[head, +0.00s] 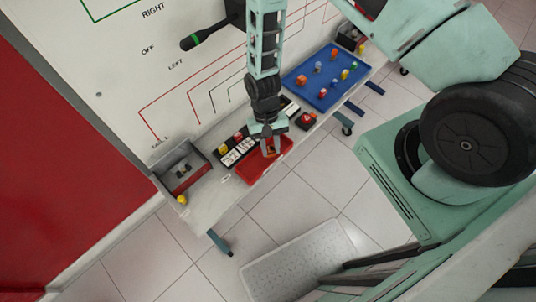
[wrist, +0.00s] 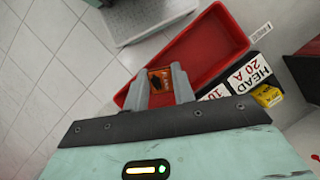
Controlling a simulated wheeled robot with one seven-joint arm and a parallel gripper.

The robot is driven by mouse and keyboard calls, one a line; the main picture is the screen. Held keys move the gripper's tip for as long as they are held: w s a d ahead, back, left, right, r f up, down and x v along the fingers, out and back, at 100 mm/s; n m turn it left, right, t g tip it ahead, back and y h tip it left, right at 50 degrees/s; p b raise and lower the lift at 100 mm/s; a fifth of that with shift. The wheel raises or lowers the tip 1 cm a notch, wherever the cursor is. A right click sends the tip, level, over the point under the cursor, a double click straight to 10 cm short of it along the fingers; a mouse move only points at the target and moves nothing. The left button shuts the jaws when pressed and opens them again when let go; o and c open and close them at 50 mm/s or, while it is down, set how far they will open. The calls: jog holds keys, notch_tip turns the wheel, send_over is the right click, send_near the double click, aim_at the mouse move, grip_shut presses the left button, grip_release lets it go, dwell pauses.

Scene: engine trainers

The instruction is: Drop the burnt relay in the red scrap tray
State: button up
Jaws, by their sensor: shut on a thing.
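The red scrap tray (head: 247,170) sits on the narrow bench below the white panel. It also shows in the wrist view (wrist: 218,40), where it looks empty in the part I can see. My gripper (head: 270,148) is over the tray. In the wrist view my gripper (wrist: 161,85) is shut on a small orange-brown block with a dark mark, the burnt relay (wrist: 160,79). The relay is between the fingertips and appears above the tray's floor; its exact height is hard to tell. My fingers hide part of the tray.
A label-marked fuse holder (head: 240,150) with yellow and red pieces stands beside the tray. A grey open box (head: 182,172) is at the bench's left end. A grey step (head: 298,262) is on the floor.

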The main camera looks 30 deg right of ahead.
jog(key=o, duration=1)
jog(key=shift+o, duration=0.2)
jog(key=b+v, duration=0.2)
jog(key=v, duration=1)
jog(key=shift+b, duration=0.4)
